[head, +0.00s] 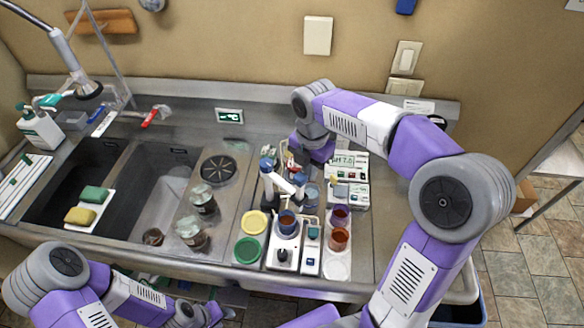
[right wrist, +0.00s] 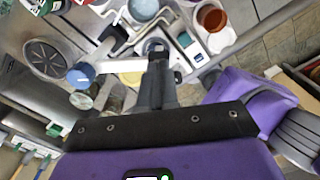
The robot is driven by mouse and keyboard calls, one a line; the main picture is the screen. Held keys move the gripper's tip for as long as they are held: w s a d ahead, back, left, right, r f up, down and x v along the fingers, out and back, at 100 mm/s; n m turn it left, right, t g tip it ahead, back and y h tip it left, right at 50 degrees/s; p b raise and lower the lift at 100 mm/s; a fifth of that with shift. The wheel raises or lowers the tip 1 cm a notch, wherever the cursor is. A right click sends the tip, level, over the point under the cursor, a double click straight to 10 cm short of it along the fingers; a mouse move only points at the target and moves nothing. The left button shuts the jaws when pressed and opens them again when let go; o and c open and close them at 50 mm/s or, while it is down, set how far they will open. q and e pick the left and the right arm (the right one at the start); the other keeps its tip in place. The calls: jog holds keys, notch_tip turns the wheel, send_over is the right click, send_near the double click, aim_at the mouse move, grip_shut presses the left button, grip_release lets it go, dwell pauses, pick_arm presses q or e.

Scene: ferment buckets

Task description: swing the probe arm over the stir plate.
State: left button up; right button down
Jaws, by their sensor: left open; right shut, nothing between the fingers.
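The probe arm (head: 283,184), a white link with blue-capped joints, stands behind the stir plate in the head view. The white stir plate (head: 283,257) has a dark knob on its front and a beaker of dark liquid (head: 287,223) on top. My right gripper (head: 293,166) is shut and empty, just behind the probe arm; its fingertips are partly hidden. In the right wrist view, the shut fingers (right wrist: 155,52) overlap the white probe arm link (right wrist: 118,77); I cannot tell whether they touch it. My left gripper (head: 213,314) is open at the counter's front edge, low left.
A pH meter (head: 351,163) stands at the back right. Cups of reddish liquid (head: 339,238) stand right of the stir plate; yellow (head: 256,222) and green (head: 248,250) lids lie left. Jars (head: 192,233) and the sink (head: 110,190) are further left. Bare counter lies at right.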

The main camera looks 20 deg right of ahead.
aim_at(301, 178)
jog(key=shift+a, duration=0.1)
jog(key=shift+s+a, duration=0.35)
jog(key=shift+a, duration=0.35)
jog(key=shift+s+a, duration=0.35)
jog(key=shift+a, duration=0.3)
jog(key=shift+w+d+p, duration=0.25)
jog(key=shift+d+p, duration=0.1)
jog(key=shift+d, duration=0.45)
notch_tip(301, 178, up, 6)
jog(key=p, duration=0.6)
jog(key=shift+r, duration=0.1)
